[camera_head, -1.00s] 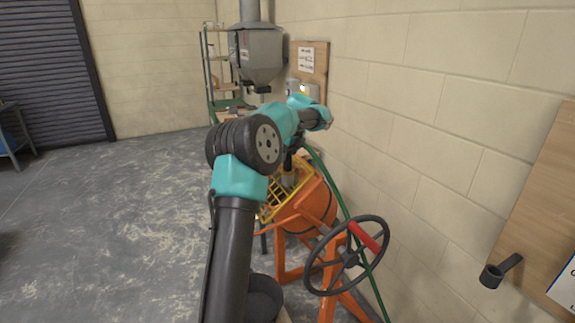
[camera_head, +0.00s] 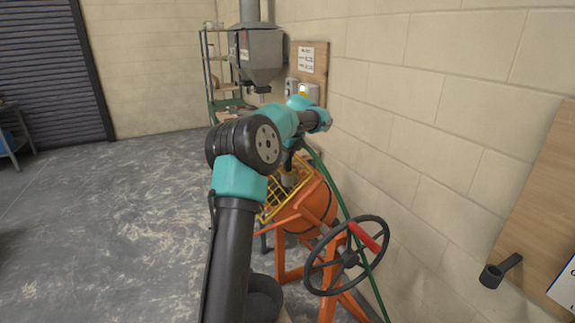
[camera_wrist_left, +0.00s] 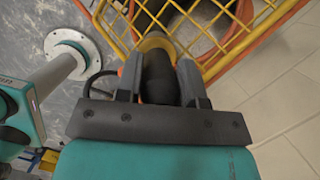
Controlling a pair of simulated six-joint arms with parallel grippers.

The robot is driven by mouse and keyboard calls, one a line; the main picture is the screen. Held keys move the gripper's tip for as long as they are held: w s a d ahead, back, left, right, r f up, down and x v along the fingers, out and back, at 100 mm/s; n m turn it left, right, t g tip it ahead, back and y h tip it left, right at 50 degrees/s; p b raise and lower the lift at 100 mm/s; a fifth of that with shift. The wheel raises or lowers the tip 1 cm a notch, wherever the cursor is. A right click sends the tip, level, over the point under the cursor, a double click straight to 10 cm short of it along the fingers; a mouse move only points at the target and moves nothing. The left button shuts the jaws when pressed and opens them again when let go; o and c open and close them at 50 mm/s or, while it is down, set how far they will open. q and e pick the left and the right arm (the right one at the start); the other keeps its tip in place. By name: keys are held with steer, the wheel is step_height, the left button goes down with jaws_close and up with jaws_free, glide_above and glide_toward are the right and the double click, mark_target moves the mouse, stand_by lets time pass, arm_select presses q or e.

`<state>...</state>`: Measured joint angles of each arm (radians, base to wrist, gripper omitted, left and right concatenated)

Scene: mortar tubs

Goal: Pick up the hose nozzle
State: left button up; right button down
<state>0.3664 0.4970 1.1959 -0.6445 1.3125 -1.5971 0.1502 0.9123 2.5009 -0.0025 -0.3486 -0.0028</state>
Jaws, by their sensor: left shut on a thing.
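The hose nozzle (camera_wrist_left: 158,75) is dark, with a yellow ring at its far end. In the left wrist view it lies between the two fingers of my left gripper (camera_wrist_left: 160,88), which is shut on it. In the head view my left gripper (camera_head: 289,165) points down just above the yellow grid of the mixer, and the nozzle is mostly hidden by the arm and too small to make out well. A green hose (camera_head: 346,212) runs from near the gripper down along the wall side of the mixer. My right gripper is not in view.
The orange mixer (camera_head: 318,205) with its yellow grid (camera_head: 275,203) stands directly below the gripper. Its black handwheel (camera_head: 350,257) is nearer. A grey hopper (camera_head: 260,55) hangs behind. The block wall (camera_head: 440,120) is close on the right; the floor at left is open.

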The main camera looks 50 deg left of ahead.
arm_select(q)
steer(key=c, duration=0.3)
steer(key=shift+r, duration=0.1)
steer(key=shift+c, duration=0.2)
steer(key=shift+r, duration=1.75)
steer(key=s+d+r, duration=0.1)
steer(key=s+d, duration=0.9)
steer(key=d, duration=0.2)
steer(key=shift+s+r, duration=0.15)
steer(key=shift+s, duration=0.1)
